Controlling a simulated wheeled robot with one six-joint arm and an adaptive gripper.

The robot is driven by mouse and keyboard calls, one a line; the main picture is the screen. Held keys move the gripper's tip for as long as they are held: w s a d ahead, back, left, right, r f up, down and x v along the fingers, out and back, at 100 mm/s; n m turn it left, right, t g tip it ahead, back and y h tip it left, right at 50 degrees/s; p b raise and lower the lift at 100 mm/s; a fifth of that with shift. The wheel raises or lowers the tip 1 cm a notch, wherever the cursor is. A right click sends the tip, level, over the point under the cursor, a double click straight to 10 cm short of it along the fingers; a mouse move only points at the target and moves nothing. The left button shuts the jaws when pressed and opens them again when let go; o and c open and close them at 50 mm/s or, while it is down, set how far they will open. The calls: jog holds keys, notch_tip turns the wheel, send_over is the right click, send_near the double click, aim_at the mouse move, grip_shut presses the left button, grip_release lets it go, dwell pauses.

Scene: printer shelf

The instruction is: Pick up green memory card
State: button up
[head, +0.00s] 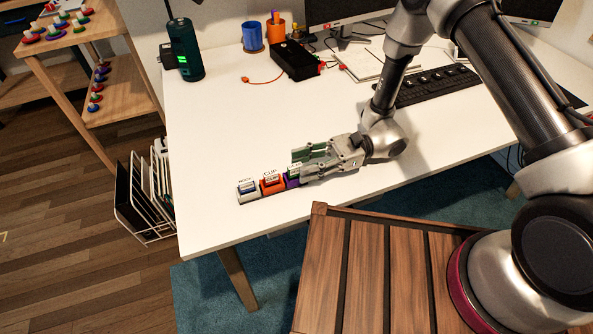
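My gripper (303,163) reaches in from the right, low over the white table near its front edge. Its two fingers look spread apart, with the tips at a purple block (291,180). Dark green flat surfaces (309,151) show at the upper finger. I cannot tell whether they are the green memory card or part of the finger. No other green card is clearly seen; the fingers hide part of the purple block and what is around it.
An orange block (271,183) and a grey-white block (247,191), both labelled, stand in a row left of the purple one. A dark green cylinder (186,50), black box (296,61) and keyboard (437,84) are farther back. The table's left-middle is clear.

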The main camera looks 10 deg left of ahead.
aim_at(295, 165)
jog(key=shift+x, duration=1.4)
jog(key=c, duration=0.9)
jog(key=shift+o, duration=0.2)
notch_tip(295, 165, up, 14)
jog(key=shift+f, duration=0.25)
